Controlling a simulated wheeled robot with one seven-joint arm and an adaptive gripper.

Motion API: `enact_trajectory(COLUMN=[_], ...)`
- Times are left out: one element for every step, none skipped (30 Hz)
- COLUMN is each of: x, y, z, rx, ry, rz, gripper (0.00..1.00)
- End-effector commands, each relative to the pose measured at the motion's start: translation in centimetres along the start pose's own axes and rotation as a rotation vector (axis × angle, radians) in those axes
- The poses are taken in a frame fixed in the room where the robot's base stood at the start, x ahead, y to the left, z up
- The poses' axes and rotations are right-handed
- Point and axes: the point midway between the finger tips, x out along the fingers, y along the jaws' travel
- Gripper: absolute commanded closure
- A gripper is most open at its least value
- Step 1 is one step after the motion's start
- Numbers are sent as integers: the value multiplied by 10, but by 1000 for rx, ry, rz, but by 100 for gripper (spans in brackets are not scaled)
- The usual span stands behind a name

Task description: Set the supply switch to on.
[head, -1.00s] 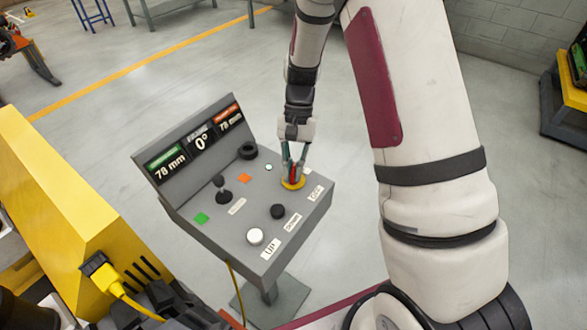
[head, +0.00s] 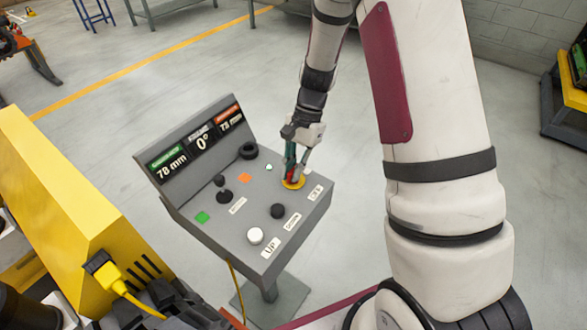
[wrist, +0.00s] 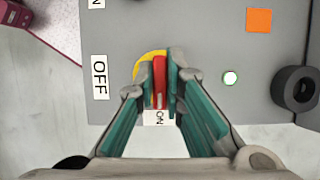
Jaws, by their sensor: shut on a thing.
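The supply switch is a red handle on a yellow round plate (head: 295,184) at the right side of the grey console. In the wrist view the red handle (wrist: 159,78) stands between my fingertips and lies lengthwise in line with the ON label (wrist: 158,118). The OFF label (wrist: 100,77) is off to the left of the switch there. My gripper (head: 292,176) reaches down from above and is shut on the handle, with a fingertip on each side. The fingers hide part of the yellow plate and the edges of the ON label.
The grey console (head: 226,222) also carries a black knob (head: 248,150), a joystick (head: 223,188), a black button (head: 277,211) and a white button (head: 256,235). A small lamp (wrist: 230,78) shows white with a green rim. A yellow machine (head: 75,200) stands at the left.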

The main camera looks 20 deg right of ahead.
Motion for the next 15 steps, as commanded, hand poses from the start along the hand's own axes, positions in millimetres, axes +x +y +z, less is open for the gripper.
enact_trajectory(x=[-1,-1,-1,-1,-1,-1,-1,-1,-1,-1,-1,-1,-1,0,0], y=[-1,-1,-1,-1,-1,-1,-1,-1,-1,-1,-1,0,0,0,0], z=[-1,-1,-1,-1,-1,-1,-1,-1,-1,0,0,0,0,0,0], rx=[0,0,0,0,-1,-1,-1,-1,-1,-1,-1,-1,-1,-1,-1], ry=[3,3,3,3,3,3,3,2,2,2,2,1,1,1,1], rz=[-3,-3,-3,-3,-3,-3,-2,-2,-2,-2,-2,-1,-1,-1,-1], gripper=[100,100,100,100,100,100,86,79,70,70,70,70,70,70,70])
